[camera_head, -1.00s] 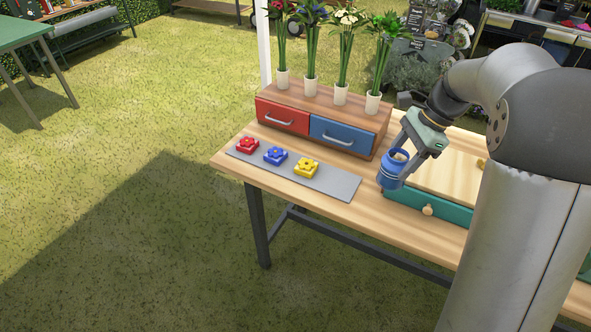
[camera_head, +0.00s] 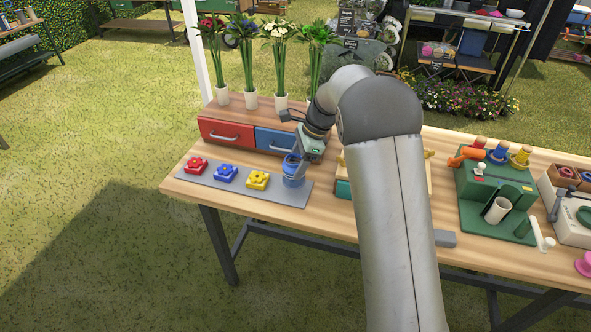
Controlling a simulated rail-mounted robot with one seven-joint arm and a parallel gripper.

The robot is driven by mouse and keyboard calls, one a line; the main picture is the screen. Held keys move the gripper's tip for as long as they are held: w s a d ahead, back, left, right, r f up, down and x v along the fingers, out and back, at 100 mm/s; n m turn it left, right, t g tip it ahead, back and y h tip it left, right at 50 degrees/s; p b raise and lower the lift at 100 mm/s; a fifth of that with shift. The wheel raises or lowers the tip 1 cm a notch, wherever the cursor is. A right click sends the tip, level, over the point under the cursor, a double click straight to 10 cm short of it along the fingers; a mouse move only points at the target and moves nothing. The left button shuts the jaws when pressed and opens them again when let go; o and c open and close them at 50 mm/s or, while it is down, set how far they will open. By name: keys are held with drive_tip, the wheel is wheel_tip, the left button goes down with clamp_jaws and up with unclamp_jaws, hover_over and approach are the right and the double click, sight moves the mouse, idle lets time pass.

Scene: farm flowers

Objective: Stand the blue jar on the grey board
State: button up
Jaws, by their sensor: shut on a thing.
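The blue jar (camera_head: 293,179) is upright at the right end of the grey board (camera_head: 247,193). My gripper (camera_head: 294,160) is shut on the jar's upper part from above and behind. I cannot tell whether the jar's base touches the board or is slightly above it. Red (camera_head: 196,166), blue (camera_head: 225,174) and yellow (camera_head: 257,181) flower-topped blocks sit in a row on the board, left of the jar.
A chest with a red drawer (camera_head: 226,134) and a blue drawer (camera_head: 274,141) stands behind the board, with flower vases on top. A green device (camera_head: 489,205) stands on the right. My arm hides much of the table's middle.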

drive_tip(key=shift+w+a+f, duration=0.1)
drive_tip(key=shift+a+f, duration=0.05)
drive_tip(key=shift+f, duration=0.8)
drive_tip(key=shift+w+a+f, duration=0.1)
drive_tip(key=shift+f, duration=0.85)
drive_tip(key=shift+f, duration=0.2)
drive_tip(key=o, duration=1.2)
drive_tip(key=s+v, duration=0.1)
drive_tip(key=v, duration=1.1)
drive_tip(key=s+d+r+n+h, duration=0.1)
drive_tip(key=s+d+r+n, duration=0.15)
drive_tip(key=s, duration=0.45)
drive_tip(key=s+d+r+n, duration=0.2)
drive_tip(key=s+d+n, duration=0.15)
drive_tip(key=s, duration=0.35)
drive_tip(key=s+d+f+n+h, duration=0.1)
drive_tip(key=s+f+n, duration=0.1)
drive_tip(key=s, duration=0.5)
drive_tip(key=s+d+f+n+h, duration=0.1)
drive_tip(key=s+n, duration=0.4)
drive_tip(key=s, duration=0.2)
drive_tip(key=s+d+f+n+t+h, duration=0.1)
drive_tip(key=s+f+n, duration=0.1)
drive_tip(key=s, duration=0.5)
drive_tip(key=shift+s+d+f+n, duration=0.1)
drive_tip(key=shift+d+f+n, duration=0.25)
drive_tip(key=shift+n, duration=0.35)
